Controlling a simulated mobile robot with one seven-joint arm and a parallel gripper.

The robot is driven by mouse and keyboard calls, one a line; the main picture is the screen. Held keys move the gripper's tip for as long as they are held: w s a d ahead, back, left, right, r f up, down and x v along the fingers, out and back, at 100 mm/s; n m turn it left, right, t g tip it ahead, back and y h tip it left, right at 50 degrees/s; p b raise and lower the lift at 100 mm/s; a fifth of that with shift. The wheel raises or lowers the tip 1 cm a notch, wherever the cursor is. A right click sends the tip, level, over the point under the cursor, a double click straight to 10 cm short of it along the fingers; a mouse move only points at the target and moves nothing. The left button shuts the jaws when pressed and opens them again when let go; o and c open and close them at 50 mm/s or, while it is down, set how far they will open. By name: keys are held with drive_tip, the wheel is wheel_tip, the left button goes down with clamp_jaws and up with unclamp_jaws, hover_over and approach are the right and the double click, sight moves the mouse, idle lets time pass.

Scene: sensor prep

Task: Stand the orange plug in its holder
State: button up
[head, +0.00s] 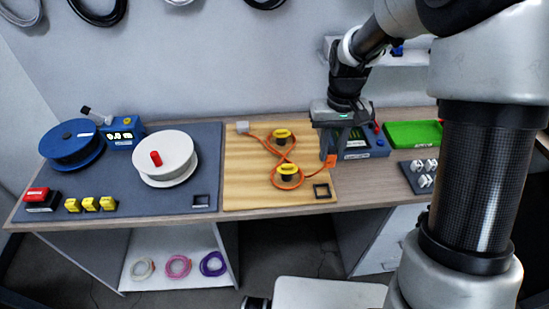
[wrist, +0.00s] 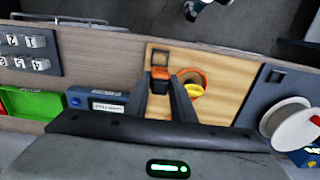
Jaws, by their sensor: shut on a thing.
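The orange plug (head: 331,161) is between the fingertips of my gripper (head: 326,155), which is shut on it, above the right part of the wooden board (head: 245,190). The plug also shows in the wrist view (wrist: 160,73). An orange cable runs from it around two yellow-topped posts (head: 282,134) to a light grey block (head: 242,127) at the board's back left. A black square holder (head: 321,190) is at the board's front right corner, empty and apart from the plug; the wrist view shows it (wrist: 160,58) just beyond the plug.
A blue box (head: 366,147) and a green tray (head: 413,134) stand right of the board, with a dark block of white numbered pieces (head: 425,167). A dark mat (head: 130,205) with a white spool (head: 164,158) and a blue spool (head: 71,145) lies left.

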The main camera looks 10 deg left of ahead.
sight(329, 161)
wheel_tip(329, 161, down, 8)
drive_tip(key=b, duration=0.5)
idle(0.9)
idle(0.4)
drive_tip(key=shift+f+b, duration=1.15)
drive_tip(key=shift+f, duration=0.1)
drive_tip(key=shift+f+b, duration=0.65)
drive_tip(key=shift+f, duration=0.35)
idle(0.5)
drive_tip(key=o, duration=1.1)
drive_tip(key=shift+o, duration=0.2)
drive_tip(key=shift+r+p, duration=2.85)
drive_tip(key=shift+r, duration=1.15)
